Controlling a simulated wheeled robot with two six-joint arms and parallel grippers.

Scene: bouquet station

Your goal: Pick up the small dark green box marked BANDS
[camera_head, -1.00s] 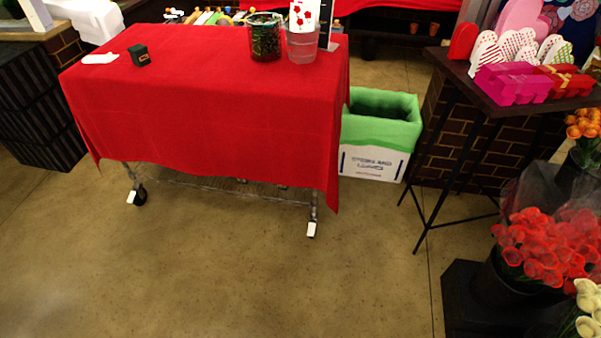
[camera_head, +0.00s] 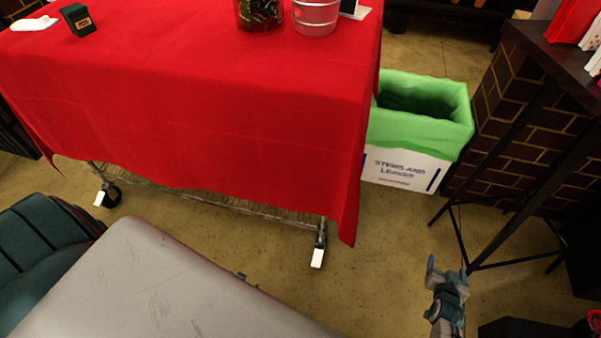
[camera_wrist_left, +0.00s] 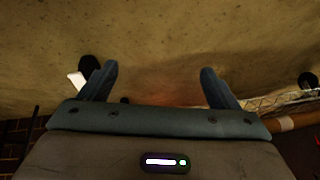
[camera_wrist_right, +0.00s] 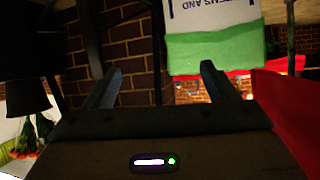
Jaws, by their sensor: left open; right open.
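The small dark green box (camera_head: 78,19), with an orange label, sits on the red-covered table (camera_head: 190,100) near its far left corner in the head view. Its label is too small to read surely. My right gripper (camera_head: 448,268) is low at the right, past the table's right end, far from the box; its open, empty fingers also show in the right wrist view (camera_wrist_right: 160,85). My left gripper is hidden in the head view. The left wrist view shows its fingers (camera_wrist_left: 160,85) open and empty over bare floor, with table casters nearby. The box is in neither wrist view.
A white item (camera_head: 34,23) lies left of the box. A glass vase (camera_head: 260,12) and a clear bucket (camera_head: 316,15) stand at the table's back. A green-lined bin (camera_head: 420,115) stands right of the table. A black stand (camera_head: 565,60) is farther right.

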